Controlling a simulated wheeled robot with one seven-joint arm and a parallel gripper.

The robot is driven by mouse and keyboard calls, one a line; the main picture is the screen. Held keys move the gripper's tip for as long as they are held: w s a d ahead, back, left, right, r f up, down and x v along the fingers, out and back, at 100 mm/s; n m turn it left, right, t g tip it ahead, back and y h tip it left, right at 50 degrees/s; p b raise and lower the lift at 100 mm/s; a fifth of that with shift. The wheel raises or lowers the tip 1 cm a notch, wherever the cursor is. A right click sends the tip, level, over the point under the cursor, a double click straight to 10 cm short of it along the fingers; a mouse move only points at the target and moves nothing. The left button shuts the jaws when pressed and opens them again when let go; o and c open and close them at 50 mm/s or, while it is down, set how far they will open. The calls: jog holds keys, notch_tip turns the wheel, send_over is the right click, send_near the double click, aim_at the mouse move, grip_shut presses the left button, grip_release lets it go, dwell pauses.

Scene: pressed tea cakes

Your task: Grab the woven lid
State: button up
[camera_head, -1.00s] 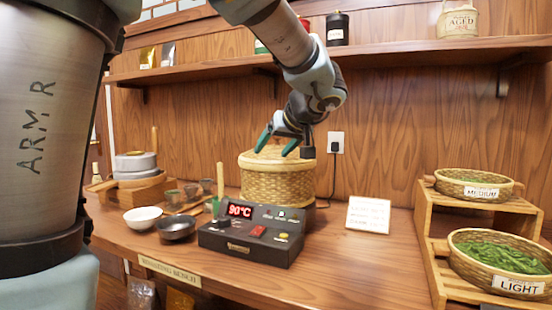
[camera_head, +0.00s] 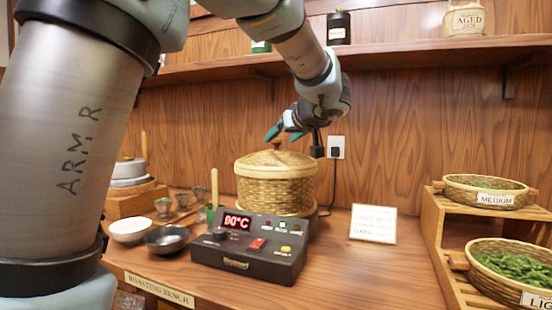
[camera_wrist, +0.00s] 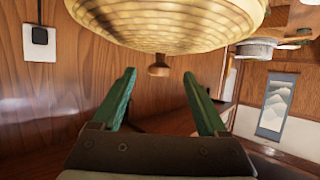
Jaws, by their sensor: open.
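The woven lid (camera_head: 292,161) is a shallow tan dome with a small brown knob (camera_head: 276,143). It sits on top of the round woven basket (camera_head: 275,190) on the bench. My gripper (camera_head: 283,135) is open and empty, its green fingers just above the lid near the knob. In the wrist view, the lid (camera_wrist: 180,25) fills the top centre and its knob (camera_wrist: 158,70) shows between the tips of my open fingers (camera_wrist: 159,74), apart from both. I cannot tell the exact gap in depth.
A black control box (camera_head: 250,248) stands in front of the basket. Bowls (camera_head: 166,239) lie to its left. A small sign (camera_head: 373,223) stands to the right, before a wooden rack (camera_head: 450,250) with tea trays. A shelf (camera_head: 420,56) runs above, behind my arm.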

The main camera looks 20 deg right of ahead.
aim_at(276, 141)
jog(key=p+x, duration=0.1)
jog(key=x, duration=0.1)
jog(key=p+x, duration=0.1)
jog(key=x, duration=0.1)
jog(key=shift+w+r, duration=0.15)
jog(key=shift+w, duration=0.2)
jog(key=shift+w+f, duration=0.2)
jog(key=shift+w, duration=0.05)
jog(key=shift+c, duration=0.2)
grip_shut()
